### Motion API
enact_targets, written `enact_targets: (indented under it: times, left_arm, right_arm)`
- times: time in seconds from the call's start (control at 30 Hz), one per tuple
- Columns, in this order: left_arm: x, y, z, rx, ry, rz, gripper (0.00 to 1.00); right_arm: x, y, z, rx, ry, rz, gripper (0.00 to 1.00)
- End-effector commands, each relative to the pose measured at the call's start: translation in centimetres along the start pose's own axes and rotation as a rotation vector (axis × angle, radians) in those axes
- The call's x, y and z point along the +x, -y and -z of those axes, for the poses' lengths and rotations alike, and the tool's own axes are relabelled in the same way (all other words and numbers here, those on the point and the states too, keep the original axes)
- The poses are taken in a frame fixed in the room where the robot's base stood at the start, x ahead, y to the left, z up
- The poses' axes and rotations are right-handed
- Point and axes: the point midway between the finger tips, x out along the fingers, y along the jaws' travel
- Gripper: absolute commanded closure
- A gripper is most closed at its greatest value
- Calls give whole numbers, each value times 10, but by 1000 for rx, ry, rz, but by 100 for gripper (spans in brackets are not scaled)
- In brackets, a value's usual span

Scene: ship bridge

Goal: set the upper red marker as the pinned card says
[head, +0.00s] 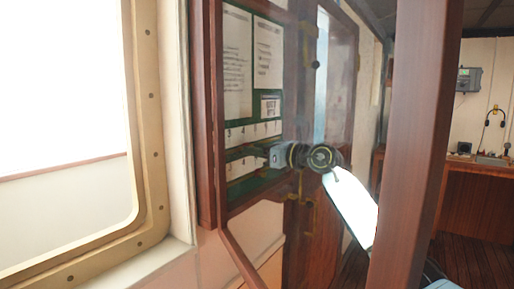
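A green notice board (259,91) in a wooden case is seen at a steep angle left of centre. A small pinned card (270,106) sits on it below two larger papers; its writing is too small to read. Below are an upper white strip (254,132) and a lower white strip (243,168) with small dark marks. My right gripper (268,156) is at the board, its tip by the right part of the strips. I cannot tell whether its fingers are open or touching anything. No red marker can be made out. My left gripper is not in view.
A wooden-framed pane (421,120) stands close on the right, near my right arm. A large cream-framed window (148,120) is on the left. A wooden counter (470,195) with small equipment is at the far right, with wood floor before it.

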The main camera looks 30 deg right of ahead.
Motion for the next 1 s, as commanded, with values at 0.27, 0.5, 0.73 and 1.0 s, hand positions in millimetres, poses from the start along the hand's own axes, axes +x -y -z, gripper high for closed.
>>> enact_targets:
  times: [0.27, 0.5, 0.73, 1.0]
  left_arm:
    - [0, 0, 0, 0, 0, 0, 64]
    - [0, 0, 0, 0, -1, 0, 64]
    - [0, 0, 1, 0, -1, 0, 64]
    - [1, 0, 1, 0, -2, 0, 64]
  right_arm:
    - [1, 0, 0, 0, 0, 0, 66]
    - [0, 0, 0, 0, 0, 0, 97]
    - [0, 0, 0, 0, 0, 0, 100]
    - [1, 22, 0, 2, -3, 2, 100]
